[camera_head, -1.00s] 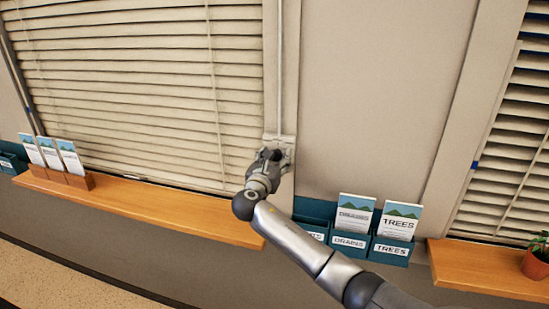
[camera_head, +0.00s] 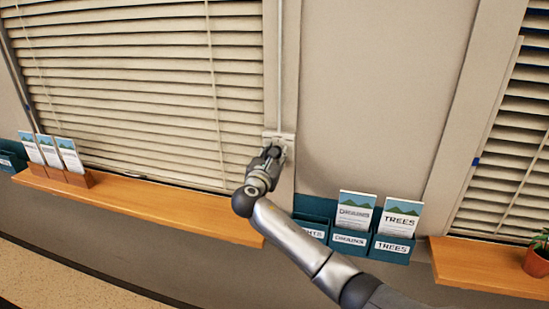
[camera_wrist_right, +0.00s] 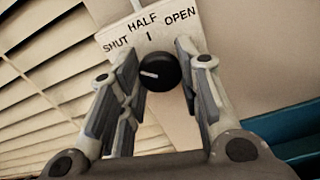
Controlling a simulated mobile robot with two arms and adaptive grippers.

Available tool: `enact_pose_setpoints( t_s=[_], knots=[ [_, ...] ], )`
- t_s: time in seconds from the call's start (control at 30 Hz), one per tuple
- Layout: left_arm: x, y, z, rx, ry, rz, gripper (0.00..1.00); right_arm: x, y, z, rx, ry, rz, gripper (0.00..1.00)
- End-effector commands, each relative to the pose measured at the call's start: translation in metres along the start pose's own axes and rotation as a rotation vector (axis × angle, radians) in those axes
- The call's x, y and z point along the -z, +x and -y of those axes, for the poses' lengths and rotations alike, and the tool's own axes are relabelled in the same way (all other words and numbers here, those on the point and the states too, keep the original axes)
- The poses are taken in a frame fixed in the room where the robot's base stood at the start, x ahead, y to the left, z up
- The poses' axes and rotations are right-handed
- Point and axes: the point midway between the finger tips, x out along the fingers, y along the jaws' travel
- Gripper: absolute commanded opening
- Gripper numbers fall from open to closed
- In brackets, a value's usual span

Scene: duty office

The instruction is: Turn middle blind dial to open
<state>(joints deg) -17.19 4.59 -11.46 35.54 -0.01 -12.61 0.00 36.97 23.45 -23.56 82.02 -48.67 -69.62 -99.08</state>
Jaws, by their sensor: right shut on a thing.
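The black blind dial (camera_wrist_right: 158,72) sits on a pale plate (camera_wrist_right: 150,38) marked SHUT, HALF and OPEN from left to right in the right wrist view. Its white pointer line points left, towards the SHUT side. My right gripper (camera_wrist_right: 160,74) is shut on the dial, with one finger on either side of it. In the head view the right gripper (camera_head: 275,148) covers the dial, and only the upper part of the plate (camera_head: 279,135) shows. The blind (camera_head: 140,90) is left of it, its slats lowered across the window. My left gripper is not in view.
A wooden sill (camera_head: 150,203) runs below the blind, with a brochure holder (camera_head: 78,179) on it. Teal brochure pockets (camera_head: 349,241) hang right of my right arm. Another sill (camera_head: 490,272) with a potted plant (camera_head: 540,255) is at far right.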

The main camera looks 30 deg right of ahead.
Motion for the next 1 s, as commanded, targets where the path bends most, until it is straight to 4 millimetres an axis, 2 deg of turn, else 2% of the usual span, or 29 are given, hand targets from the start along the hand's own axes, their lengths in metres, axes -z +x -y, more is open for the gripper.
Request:
enact_pose_setpoints(
  t_s=[1.0],
  knots=[
    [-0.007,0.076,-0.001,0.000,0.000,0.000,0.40,0.003,0.000,0.001,-0.001,0.962,0.001,0.08]
  ],
)
